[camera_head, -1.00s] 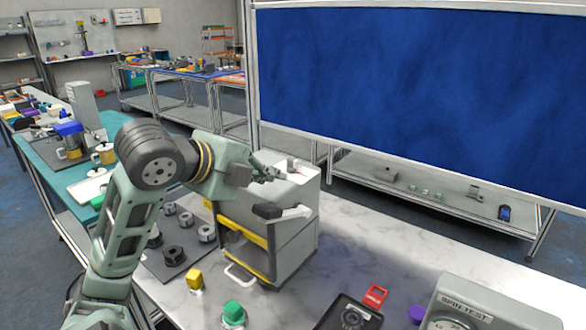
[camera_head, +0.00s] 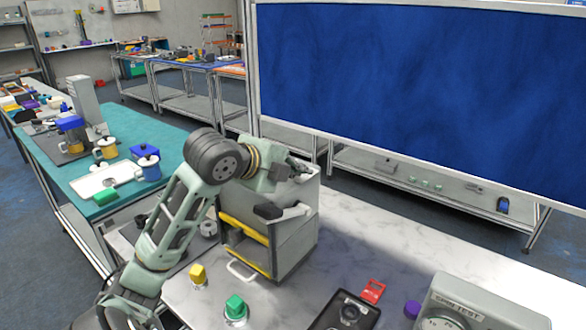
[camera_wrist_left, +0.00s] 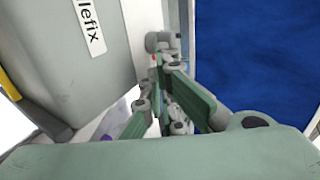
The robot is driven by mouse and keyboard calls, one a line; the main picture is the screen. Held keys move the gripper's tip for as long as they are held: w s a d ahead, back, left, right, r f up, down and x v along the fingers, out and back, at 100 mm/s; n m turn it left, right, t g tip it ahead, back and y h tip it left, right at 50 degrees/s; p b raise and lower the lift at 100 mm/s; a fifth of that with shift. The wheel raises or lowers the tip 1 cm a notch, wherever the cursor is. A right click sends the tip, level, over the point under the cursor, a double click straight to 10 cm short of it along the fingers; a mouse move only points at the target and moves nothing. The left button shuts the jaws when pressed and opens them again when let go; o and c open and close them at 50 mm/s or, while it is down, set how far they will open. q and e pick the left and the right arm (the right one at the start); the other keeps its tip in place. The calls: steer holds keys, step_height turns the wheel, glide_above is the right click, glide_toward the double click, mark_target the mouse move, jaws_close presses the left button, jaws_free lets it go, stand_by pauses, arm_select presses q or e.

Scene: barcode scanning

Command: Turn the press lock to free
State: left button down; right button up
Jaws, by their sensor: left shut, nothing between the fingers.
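The press (camera_head: 290,245) is a grey box-shaped machine with yellow edges on the marble-look bench. A lever with a dark grip and pale arm (camera_head: 283,211) is on its side. My left gripper (camera_head: 300,170) is shut and empty, over the far part of the press top, which the arm and hand partly hide. In the left wrist view the press's grey side with a label ending "lefix" (camera_wrist_left: 88,22) is at the upper left. A small grey knob-like part with a red spot (camera_wrist_left: 160,43) is just beyond the fingertips; I cannot tell its setting or whether they touch.
A yellow button (camera_head: 198,274), a green button (camera_head: 236,308), a dark tray (camera_head: 345,313), a red tag (camera_head: 373,290) and a grey box marked "SPIN TEST" (camera_head: 480,302) are on the bench. A blue panel (camera_head: 420,90) stands behind.

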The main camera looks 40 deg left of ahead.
arm_select(q)
steer(key=shift+w+d+p, duration=0.45)
steer(key=shift+w+p, duration=0.05)
steer(key=shift+p, duration=0.3)
stand_by(0.7)
steer(key=shift+w+d, duration=0.1)
steer(key=shift+w, duration=0.2)
steer(key=shift+w+p, duration=0.1)
steer(key=shift+p, duration=0.25)
steer(key=w+n+y+p, duration=0.1)
steer(key=p, duration=0.1)
steer(key=w+y+p, duration=0.1)
steer(key=w+p, duration=0.1)
steer(key=p, duration=0.1)
steer(key=w+n+p, duration=0.1)
steer(key=w+p, duration=0.1)
steer(key=p, duration=0.1)
steer(key=shift+a+n+g+y, duration=0.3)
steer(key=shift+y, duration=0.1)
stand_by(0.4)
